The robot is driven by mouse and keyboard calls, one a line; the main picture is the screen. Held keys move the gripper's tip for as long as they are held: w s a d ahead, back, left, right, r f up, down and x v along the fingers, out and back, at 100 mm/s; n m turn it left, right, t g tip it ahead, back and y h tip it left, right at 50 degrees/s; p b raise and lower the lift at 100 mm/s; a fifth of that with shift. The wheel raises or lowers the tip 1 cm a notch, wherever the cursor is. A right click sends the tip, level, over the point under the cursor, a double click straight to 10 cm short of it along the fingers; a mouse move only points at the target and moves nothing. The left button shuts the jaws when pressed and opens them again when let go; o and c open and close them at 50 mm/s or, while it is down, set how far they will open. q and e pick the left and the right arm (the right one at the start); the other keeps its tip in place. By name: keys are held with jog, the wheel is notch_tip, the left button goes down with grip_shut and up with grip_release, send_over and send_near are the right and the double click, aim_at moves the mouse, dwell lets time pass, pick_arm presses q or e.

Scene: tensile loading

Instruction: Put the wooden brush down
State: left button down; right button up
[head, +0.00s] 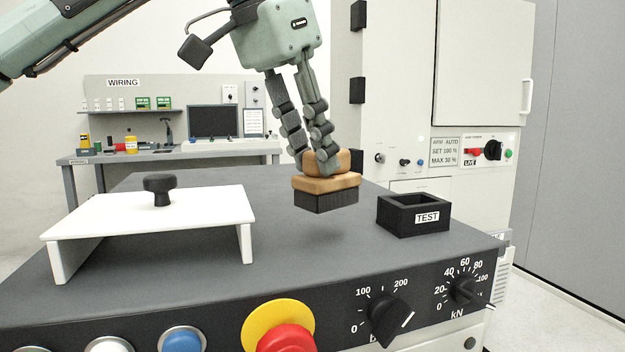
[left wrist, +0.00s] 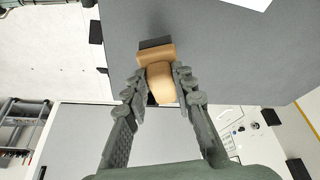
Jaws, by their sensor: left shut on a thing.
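The wooden brush (head: 325,184) has a tan wooden body and a dark bristle block on its underside. My left gripper (head: 319,162) is shut on the brush's upper wooden part, with the bristles facing down. The brush appears to be held a little above the dark grey machine top (head: 290,250), left of the black TEST box. In the left wrist view the brush (left wrist: 158,75) sits between the two fingertips of my left gripper (left wrist: 158,80). My right gripper is not in view.
A white stand (head: 150,225) with a black knob is on the left of the machine top. The open black TEST box (head: 413,214) is on the right. Dials, a red emergency button (head: 287,338) and other buttons line the front panel. The top's middle is clear.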

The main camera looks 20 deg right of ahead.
aim_at(307, 171)
pick_arm(q)
jog(key=shift+d+f, duration=0.1)
jog(key=shift+f, duration=0.15)
notch_tip(307, 171, down, 3)
jog(key=shift+f, duration=0.3)
jog(key=c, duration=1.3)
grip_release()
jog(key=shift+f, duration=0.15)
jog(key=shift+o, duration=0.2)
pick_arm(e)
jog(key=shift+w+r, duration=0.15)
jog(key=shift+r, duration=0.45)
